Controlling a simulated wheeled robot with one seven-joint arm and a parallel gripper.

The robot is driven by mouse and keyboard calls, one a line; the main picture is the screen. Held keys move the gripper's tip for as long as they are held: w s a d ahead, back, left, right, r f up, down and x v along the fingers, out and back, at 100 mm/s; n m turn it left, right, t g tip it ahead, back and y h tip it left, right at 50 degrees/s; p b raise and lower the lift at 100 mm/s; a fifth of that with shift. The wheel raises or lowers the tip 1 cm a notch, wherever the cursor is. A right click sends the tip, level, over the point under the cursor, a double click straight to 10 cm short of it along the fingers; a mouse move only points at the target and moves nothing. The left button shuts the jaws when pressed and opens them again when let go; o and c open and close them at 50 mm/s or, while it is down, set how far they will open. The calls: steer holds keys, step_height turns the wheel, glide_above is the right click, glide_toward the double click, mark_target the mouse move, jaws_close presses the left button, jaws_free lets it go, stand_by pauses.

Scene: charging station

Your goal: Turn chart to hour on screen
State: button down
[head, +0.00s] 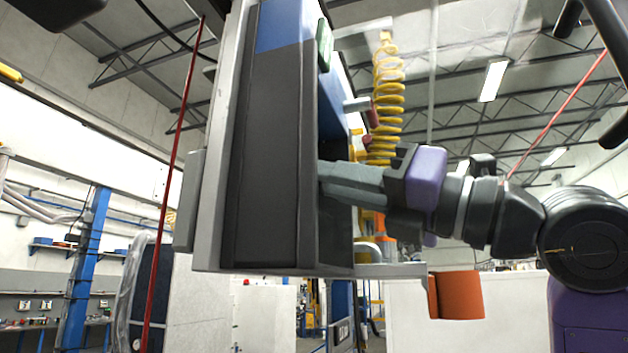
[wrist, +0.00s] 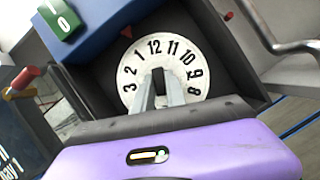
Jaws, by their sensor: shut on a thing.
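A white round hour dial (wrist: 165,66) sits in a dark recess in the wrist view, its numbers running from 3 at left over 12 to 8 at right. A small red mark (wrist: 127,31) lies just outside the rim, nearest the 1. My gripper (wrist: 160,100) is shut on the knob at the dial's middle; its fingers hide the lower dial. A green screen (wrist: 60,18) on the blue panel shows tilted digits that look like 10. In the head view my gripper (head: 325,180) reaches into the dark housing from the right; the green screen (head: 324,45) shows edge-on.
The tall dark and blue housing (head: 270,150) fills the middle of the head view. A grey handle (head: 356,104) with a red end and a yellow coiled hose (head: 387,95) are close to my gripper. A grey ledge (head: 395,271) juts out below.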

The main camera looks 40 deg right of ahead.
steer(key=shift+s+r+m+h, duration=0.1)
steer(key=shift+m+h, duration=0.65)
steer(key=shift+m, duration=0.8)
steer(key=shift+r+m+h, duration=0.1)
steer(key=shift+m+h, duration=0.65)
steer(key=shift+m, duration=0.8)
steer(key=shift+f, duration=0.1)
steer(key=c, duration=1.4)
jaws_free()
steer(key=shift+o, duration=0.2)
steer(key=b+v, duration=0.2)
steer(key=v, duration=0.5)
steer(key=shift+s, duration=0.35)
steer(key=shift+o, duration=0.4)
steer(key=shift+f, duration=0.15)
